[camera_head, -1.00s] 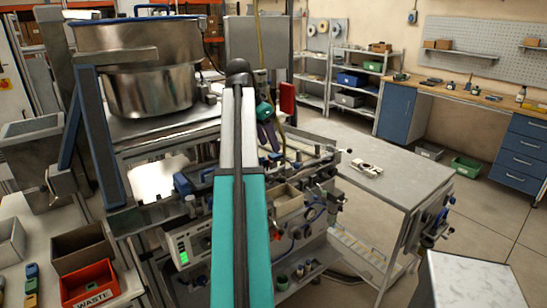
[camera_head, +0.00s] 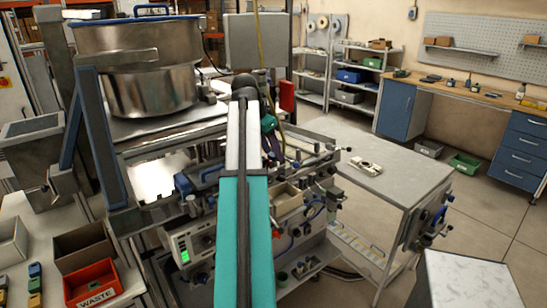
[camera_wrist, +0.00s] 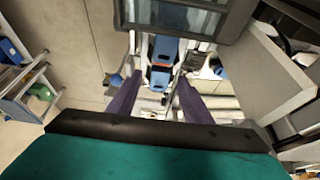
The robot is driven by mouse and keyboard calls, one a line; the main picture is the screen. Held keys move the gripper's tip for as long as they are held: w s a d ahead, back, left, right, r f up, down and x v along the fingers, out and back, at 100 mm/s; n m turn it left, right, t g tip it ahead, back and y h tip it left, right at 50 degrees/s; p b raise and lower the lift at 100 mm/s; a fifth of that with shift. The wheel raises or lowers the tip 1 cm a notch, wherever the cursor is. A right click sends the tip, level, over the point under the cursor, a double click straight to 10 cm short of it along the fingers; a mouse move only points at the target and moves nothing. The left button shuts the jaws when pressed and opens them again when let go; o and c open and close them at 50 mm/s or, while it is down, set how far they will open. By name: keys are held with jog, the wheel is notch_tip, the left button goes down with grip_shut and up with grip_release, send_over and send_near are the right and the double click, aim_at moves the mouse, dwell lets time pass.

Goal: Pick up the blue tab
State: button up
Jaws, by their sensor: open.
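In the wrist view, two blue pieces lie on the machine, a larger upper one (camera_wrist: 165,47) and a smaller lower one (camera_wrist: 159,77) with a red spot between them. I cannot tell which of them is the blue tab. My gripper (camera_wrist: 158,80) has its two purple fingers apart, one on each side of the lower blue piece, with nothing held between them. I cannot tell how far below the fingertips the piece lies. In the head view my gripper (camera_head: 273,148) is mostly hidden behind my arm, over the machine, and the spot beneath it is hidden.
A large steel pot (camera_head: 145,65) stands left of my arm. A dark-framed screen or panel (camera_wrist: 188,15) is close beyond the fingers in the wrist view. A grey table (camera_head: 400,175) with a small pale part (camera_head: 366,167) is at right. A red waste bin (camera_head: 93,283) is at lower left.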

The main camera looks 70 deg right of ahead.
aim_at(271, 154)
jog(key=shift+c, duration=0.4)
jog(key=c, duration=1)
jog(key=shift+r, duration=0.15)
jog(key=shift+r+b, duration=0.65)
jog(key=shift+r, duration=0.85)
jog(key=s+a+b, duration=0.1)
jog(key=s+a, duration=0.1)
jog(key=a, duration=0.2)
jog(key=s+a+r+b, duration=0.1)
jog(key=s+a, duration=0.2)
jog(key=a, duration=0.2)
jog(key=s+a+b, duration=0.1)
jog(key=s+a, duration=0.1)
jog(key=a, duration=0.3)
jog(key=shift+s+r, duration=0.35)
